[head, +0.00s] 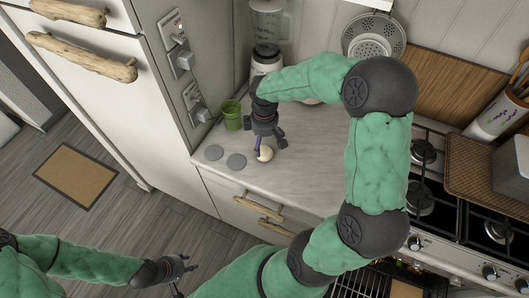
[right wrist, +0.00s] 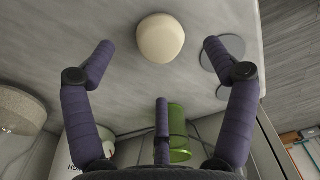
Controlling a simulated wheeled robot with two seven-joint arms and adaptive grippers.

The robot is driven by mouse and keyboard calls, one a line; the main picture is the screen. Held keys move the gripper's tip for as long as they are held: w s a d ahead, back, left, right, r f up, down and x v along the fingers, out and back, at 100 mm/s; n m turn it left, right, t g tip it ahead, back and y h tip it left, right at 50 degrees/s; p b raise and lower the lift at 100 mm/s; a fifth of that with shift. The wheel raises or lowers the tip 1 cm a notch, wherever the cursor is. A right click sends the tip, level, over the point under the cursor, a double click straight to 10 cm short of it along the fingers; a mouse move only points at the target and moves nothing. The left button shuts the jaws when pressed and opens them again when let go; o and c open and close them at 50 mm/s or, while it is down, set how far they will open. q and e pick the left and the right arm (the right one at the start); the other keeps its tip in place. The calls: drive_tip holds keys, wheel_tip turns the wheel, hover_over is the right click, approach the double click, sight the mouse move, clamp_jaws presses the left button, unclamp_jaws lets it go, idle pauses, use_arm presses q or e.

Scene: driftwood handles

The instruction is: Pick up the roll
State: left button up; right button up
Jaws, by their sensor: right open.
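The roll is a small, pale, rounded bun (head: 265,154) on the grey counter, near its front left part. In the right wrist view the roll (right wrist: 160,38) lies just beyond the fingertips, roughly centred between the two side fingers. My right gripper (head: 268,143) is open, reaching down over the counter right at the roll, with its fingers spread. In the right wrist view the right gripper (right wrist: 160,62) has nothing between its fingers. My left gripper (head: 184,274) hangs low over the floor at the bottom left, away from the counter, with its fingers apart and empty.
A green cup (head: 232,114) stands left of my right gripper. Two flat grey discs (head: 236,161) lie left of the roll, near the counter's edge. A blender (head: 268,30) stands behind. The stove (head: 460,205) is at the right. The counter in front of the roll is clear.

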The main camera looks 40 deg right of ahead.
sight(264, 150)
drive_tip(key=shift+w+d+f, duration=0.1)
drive_tip(key=shift+f, duration=1.05)
wheel_tip(264, 150, down, 4)
drive_tip(key=shift+f+b, duration=0.2)
drive_tip(key=shift+b, duration=0.6)
drive_tip(key=shift+c, duration=0.3)
drive_tip(key=c, duration=1.2)
